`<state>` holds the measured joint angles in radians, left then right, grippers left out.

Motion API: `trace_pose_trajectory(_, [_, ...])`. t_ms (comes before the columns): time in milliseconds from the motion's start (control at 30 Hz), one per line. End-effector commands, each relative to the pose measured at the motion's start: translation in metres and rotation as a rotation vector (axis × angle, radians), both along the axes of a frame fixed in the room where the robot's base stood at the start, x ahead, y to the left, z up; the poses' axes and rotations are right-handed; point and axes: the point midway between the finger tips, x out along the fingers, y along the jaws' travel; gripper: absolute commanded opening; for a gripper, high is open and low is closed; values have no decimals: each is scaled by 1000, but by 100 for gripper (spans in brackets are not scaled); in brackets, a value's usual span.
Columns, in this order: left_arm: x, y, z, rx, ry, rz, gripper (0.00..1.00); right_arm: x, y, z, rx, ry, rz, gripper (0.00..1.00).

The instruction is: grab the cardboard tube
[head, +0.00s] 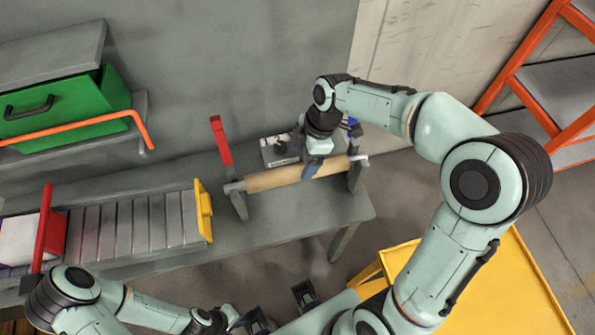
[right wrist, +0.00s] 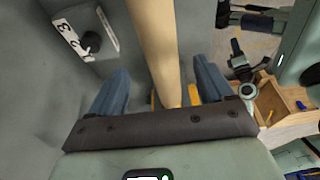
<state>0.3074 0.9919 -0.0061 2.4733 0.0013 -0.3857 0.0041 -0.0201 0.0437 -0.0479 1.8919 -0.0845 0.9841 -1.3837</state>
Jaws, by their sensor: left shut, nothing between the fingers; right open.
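The cardboard tube (head: 275,178) is a tan cylinder lying level on a grey rod between two upright grey supports on the grey bench. My right gripper (head: 317,168) is over the right part of the tube, pointing down at it. In the right wrist view the tube (right wrist: 156,45) runs between the two blue-grey fingers of the open gripper (right wrist: 160,90), with a gap on each side. I cannot tell how far the fingertips reach down beside it. My left gripper (head: 232,315) is low at the bottom edge of the head view, far from the tube, empty and partly cut off.
A red lever (head: 221,140) stands by the left support. A grey box with a dial (head: 279,150) sits behind the tube. A roller track (head: 130,228) with a yellow end stop (head: 204,211) lies to the left. A yellow surface (head: 480,285) is at lower right, an orange-framed rack (head: 545,95) at far right.

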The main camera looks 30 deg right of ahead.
Motion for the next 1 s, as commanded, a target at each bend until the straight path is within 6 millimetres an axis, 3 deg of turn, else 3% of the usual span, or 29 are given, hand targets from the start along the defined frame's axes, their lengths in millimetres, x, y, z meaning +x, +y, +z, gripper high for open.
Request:
trace_pose_trajectory(333, [-1, 0, -2, 0, 0, 0, 0, 0, 10, -45, 1, 3, 2, 81])
trace_pose_trajectory(633, [-1, 0, -2, 0, 0, 0, 0, 1, 12, -50, 0, 1, 1, 81])
trace_pose_trajectory(667, [-1, 0, -2, 0, 0, 0, 0, 1, 12, -50, 0, 1, 1, 74])
trace_pose_trajectory(800, [-1, 0, -2, 0, 0, 0, 0, 1, 12, -50, 0, 1, 0, 29])
trace_pose_trajectory(900, [0, 0, -2, 0, 0, 0, 0, 1, 12, -50, 0, 1, 1, 0])
trace_pose_trajectory(1000, [-1, 0, -2, 0, 0, 0, 0, 2, 12, -49, 0, -2, 0, 0])
